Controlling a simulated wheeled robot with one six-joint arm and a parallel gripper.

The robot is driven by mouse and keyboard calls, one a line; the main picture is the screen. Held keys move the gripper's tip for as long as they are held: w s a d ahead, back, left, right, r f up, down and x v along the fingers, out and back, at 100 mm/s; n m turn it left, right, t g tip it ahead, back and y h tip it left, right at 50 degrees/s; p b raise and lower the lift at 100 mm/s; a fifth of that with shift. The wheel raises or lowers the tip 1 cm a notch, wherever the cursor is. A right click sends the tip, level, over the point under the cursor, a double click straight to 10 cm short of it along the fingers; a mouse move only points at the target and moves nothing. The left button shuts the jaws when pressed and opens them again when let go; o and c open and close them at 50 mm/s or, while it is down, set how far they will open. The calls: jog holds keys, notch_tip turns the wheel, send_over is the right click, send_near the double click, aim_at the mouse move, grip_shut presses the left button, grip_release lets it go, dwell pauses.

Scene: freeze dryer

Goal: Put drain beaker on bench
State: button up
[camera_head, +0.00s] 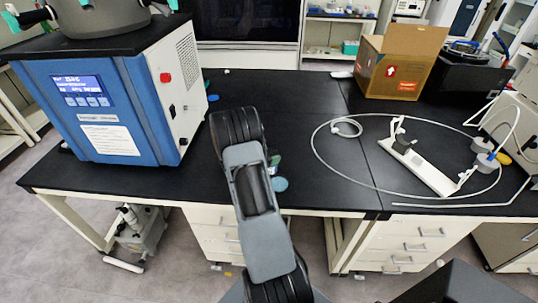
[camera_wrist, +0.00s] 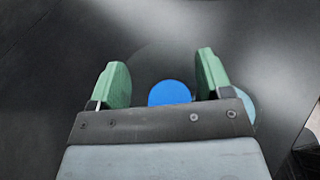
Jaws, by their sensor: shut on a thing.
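My gripper (camera_wrist: 157,82) shows in the wrist view with its two green fingers set apart over the black bench top (camera_wrist: 45,95). It is shut on the drain beaker (camera_wrist: 165,58), which is clear and shows only as a faint rounded outline around and between the fingers. A blue disc shows between the fingers; I cannot tell whether it is part of the beaker. In the head view my arm hides most of the gripper and the beaker. I cannot tell whether the beaker touches the bench.
The blue and white freeze dryer (camera_head: 110,110) stands at the left. A pale blue disc (camera_head: 280,184) lies near the bench's front edge. A white stand (camera_head: 420,167) with looped tubing is at the right, and an open cardboard box (camera_head: 395,65) behind.

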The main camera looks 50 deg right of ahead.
jog(key=shift+f, duration=0.2)
jog(key=o, duration=0.9)
jog(key=shift+f+b, duration=0.1)
jog(key=shift+b, duration=0.2)
jog(key=shift+c, duration=0.2)
jog(key=o, duration=0.5)
jog(key=shift+c, duration=0.2)
